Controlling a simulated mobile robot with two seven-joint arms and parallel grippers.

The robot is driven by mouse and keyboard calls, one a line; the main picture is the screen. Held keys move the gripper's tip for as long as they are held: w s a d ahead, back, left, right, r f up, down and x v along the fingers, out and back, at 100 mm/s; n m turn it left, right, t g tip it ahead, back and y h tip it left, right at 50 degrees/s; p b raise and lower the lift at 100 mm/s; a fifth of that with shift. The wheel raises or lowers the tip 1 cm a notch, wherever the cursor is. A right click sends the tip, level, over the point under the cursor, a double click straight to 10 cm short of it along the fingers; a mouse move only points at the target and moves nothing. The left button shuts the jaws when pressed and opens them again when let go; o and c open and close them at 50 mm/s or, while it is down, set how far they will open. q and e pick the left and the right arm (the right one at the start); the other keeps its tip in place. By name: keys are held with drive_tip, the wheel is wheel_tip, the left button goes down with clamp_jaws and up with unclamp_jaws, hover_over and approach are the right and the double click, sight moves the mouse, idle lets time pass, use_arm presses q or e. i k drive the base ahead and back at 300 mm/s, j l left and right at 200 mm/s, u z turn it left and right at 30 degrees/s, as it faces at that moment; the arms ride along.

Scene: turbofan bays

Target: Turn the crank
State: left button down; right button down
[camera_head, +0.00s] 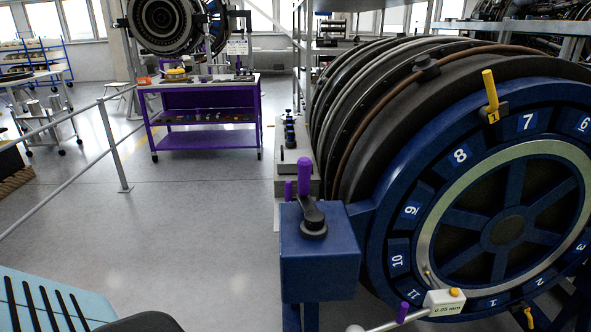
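The crank has an upright purple handle (304,176) on a short black arm (314,215). It sits on top of a blue box (320,257) at the lower middle, beside the large engine. The box joins the left side of the engine's blue ring (381,215). Neither of my grippers shows in the head view, and nothing is touching the crank.
The engine's numbered wheel (505,230) fills the right, with a yellow handle (490,90) at its top. A white gauge block (445,302) stands low in front. A purple cart (205,141) stands farther back. A grey railing (112,145) runs along the left. The floor between is clear.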

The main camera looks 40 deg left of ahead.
sight(313, 219)
drive_tip(key=i+j, duration=0.1)
drive_tip(key=j, duration=0.45)
drive_tip(key=i+j, duration=0.1)
drive_tip(key=j, duration=1.05)
drive_tip(key=i+j, duration=0.15)
drive_tip(key=j, duration=0.4)
